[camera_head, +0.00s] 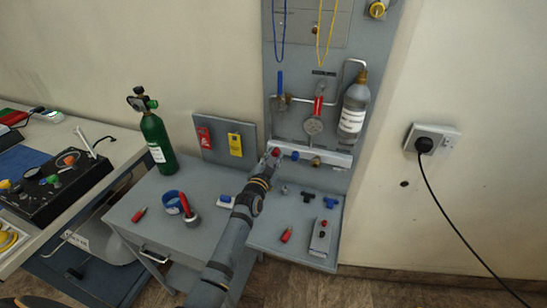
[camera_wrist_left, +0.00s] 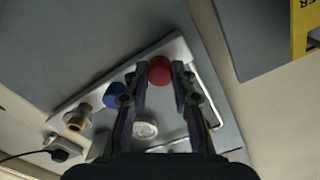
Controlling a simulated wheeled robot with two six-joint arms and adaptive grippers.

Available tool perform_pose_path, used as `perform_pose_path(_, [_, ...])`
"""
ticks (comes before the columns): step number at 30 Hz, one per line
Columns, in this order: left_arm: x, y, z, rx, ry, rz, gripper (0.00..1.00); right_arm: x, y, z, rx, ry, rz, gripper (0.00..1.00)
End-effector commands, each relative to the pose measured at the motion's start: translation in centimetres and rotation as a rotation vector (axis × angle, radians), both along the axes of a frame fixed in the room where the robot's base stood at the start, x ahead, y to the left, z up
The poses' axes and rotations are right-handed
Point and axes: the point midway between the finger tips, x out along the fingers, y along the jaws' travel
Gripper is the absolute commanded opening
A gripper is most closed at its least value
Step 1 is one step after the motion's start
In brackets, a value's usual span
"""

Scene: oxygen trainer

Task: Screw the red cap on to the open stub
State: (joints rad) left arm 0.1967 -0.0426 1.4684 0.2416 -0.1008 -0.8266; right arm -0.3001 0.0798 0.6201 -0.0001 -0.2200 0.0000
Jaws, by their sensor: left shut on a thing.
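The red cap (camera_head: 276,152) is at the left end of the pale manifold bar (camera_head: 339,160) on the grey panel. In the left wrist view the red cap (camera_wrist_left: 159,70) sits between my fingertips. My left gripper (camera_head: 271,158) is shut on it, and the gripper also shows in the left wrist view (camera_wrist_left: 161,76). The stub behind the cap is hidden, so I cannot tell whether the cap is seated on it. A blue cap (camera_head: 295,155) and a brass fitting (camera_head: 316,161) are on the same bar to the right. My right gripper is not in view.
A green cylinder (camera_head: 157,140) stands on the left of the grey bench (camera_head: 165,240).

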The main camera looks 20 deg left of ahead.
Motion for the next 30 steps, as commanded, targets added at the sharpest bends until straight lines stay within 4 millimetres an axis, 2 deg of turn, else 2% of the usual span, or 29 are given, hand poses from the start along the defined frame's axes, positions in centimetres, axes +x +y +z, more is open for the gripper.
perform_pose_path(5, [0.0,0.0,-0.5,0.183,-0.010,0.001,0.00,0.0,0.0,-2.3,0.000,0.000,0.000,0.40])
perform_pose_path(6, [0.0,0.0,-0.1,0.196,-0.009,0.000,0.27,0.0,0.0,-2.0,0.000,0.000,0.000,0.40])
perform_pose_path(12, [0.0,0.0,0.0,0.191,-0.008,0.000,0.51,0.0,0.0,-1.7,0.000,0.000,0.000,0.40])
perform_pose_path(22, [-0.5,0.0,-0.1,0.190,-0.007,0.000,0.51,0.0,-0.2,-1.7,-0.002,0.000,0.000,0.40])
perform_pose_path(26, [-2.7,0.1,-0.2,0.190,-0.005,0.000,0.51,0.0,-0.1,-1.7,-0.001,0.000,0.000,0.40])
perform_pose_path(30, [-6.3,0.2,-0.1,0.190,-0.005,0.000,0.51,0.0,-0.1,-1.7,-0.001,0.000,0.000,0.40])
